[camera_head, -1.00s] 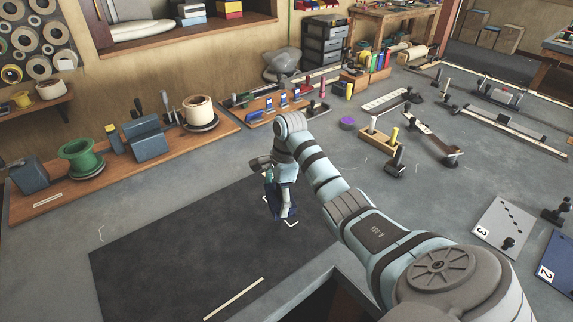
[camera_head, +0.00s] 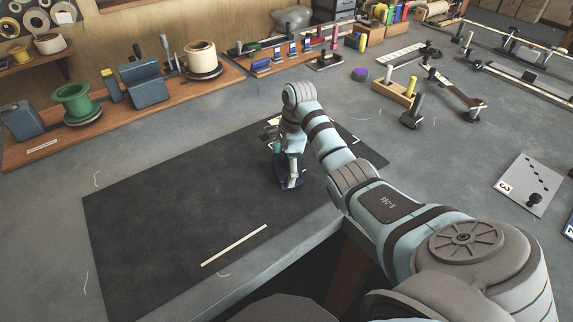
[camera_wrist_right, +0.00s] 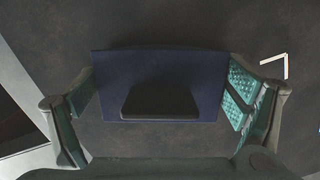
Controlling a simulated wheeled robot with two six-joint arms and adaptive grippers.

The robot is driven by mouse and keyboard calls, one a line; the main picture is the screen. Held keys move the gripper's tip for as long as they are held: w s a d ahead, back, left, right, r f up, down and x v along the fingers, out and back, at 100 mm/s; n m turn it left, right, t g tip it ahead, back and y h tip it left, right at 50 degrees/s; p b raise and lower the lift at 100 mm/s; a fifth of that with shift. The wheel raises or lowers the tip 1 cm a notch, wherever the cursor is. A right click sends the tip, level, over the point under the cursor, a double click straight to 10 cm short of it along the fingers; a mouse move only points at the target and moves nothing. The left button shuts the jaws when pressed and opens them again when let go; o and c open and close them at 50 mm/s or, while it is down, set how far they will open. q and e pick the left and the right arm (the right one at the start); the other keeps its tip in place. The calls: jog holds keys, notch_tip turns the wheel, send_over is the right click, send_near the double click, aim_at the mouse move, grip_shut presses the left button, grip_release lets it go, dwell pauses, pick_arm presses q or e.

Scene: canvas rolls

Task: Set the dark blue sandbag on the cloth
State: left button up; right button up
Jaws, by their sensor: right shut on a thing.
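The dark blue sandbag (camera_head: 291,183) hangs at the end of my right arm over the dark cloth (camera_head: 150,220). My right gripper (camera_head: 288,162) is shut on it; the wrist view shows the sandbag (camera_wrist_right: 108,80) spanning between both green-padded fingers. A black tab or handle covers its middle there. Cloth surrounds the sandbag in the wrist view. I cannot tell whether its underside touches the cloth. The arm hides part of the cloth's right side. My left gripper is not in view.
A pale strip (camera_head: 234,245) lies on the cloth near its front edge. White corner marks show behind the gripper. A wooden board (camera_head: 215,82) with a green spool (camera_head: 77,103) and blue blocks stands behind the cloth. The cloth's left part is bare.

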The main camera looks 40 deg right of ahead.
aim_at(287, 156)
jog(key=o, duration=0.9)
jog(key=shift+c, duration=0.2)
jog(key=shift+s, duration=0.1)
jog(key=r, duration=0.2)
jog(key=r+p, duration=0.1)
jog(key=r, duration=0.1)
jog(key=d+r, duration=0.1)
jog(key=r, duration=0.2)
jog(key=shift+p, duration=0.35)
jog(key=r+p, duration=0.5)
jog(key=shift+s+d+r, duration=0.1)
jog(key=shift+s+d, duration=0.2)
jog(key=shift+s, duration=0.05)
